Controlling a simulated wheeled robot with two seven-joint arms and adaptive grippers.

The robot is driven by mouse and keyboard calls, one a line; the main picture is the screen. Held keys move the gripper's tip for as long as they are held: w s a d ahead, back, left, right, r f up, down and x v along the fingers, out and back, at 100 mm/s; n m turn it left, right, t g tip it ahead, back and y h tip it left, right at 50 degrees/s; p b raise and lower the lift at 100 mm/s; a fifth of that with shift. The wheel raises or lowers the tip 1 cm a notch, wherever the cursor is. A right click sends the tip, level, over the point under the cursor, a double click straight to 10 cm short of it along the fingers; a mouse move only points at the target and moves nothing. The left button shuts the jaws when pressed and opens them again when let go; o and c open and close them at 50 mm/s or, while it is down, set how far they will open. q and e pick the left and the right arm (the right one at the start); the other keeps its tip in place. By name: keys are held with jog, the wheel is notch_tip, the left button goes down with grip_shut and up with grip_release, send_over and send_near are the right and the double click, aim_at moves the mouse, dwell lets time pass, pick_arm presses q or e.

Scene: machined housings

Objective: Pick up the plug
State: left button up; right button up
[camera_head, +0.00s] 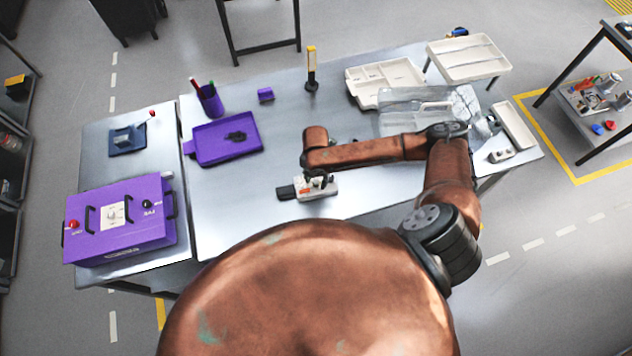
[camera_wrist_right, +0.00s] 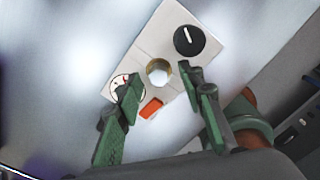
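A pale housing (camera_head: 322,190) lies on the grey workbench below my right gripper (camera_head: 319,179). In the right wrist view the housing's face (camera_wrist_right: 150,45) carries a round hex-shaped metal piece (camera_wrist_right: 159,71), which looks like the plug; I cannot tell whether it is a plug or an opening. My right gripper (camera_wrist_right: 158,84) is open, with its green fingers apart on either side of this piece and nothing held between them. A black knob (camera_wrist_right: 189,40), a dial (camera_wrist_right: 126,86) and an orange switch (camera_wrist_right: 151,108) sit around it. My left gripper is not in view.
A purple tray (camera_head: 212,155) with a dark part lies left on the workbench (camera_head: 240,215). A purple control box (camera_head: 120,250) stands further left. Pale trays (camera_head: 400,75) and a clear bin (camera_head: 405,120) stand back right. A yellow-topped post (camera_head: 311,65) stands behind.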

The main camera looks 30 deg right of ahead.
jog(key=c, duration=0.8)
grip_shut()
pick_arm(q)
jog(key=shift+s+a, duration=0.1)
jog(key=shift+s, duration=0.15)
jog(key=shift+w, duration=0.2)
pick_arm(e)
jog(key=shift+r, duration=0.1)
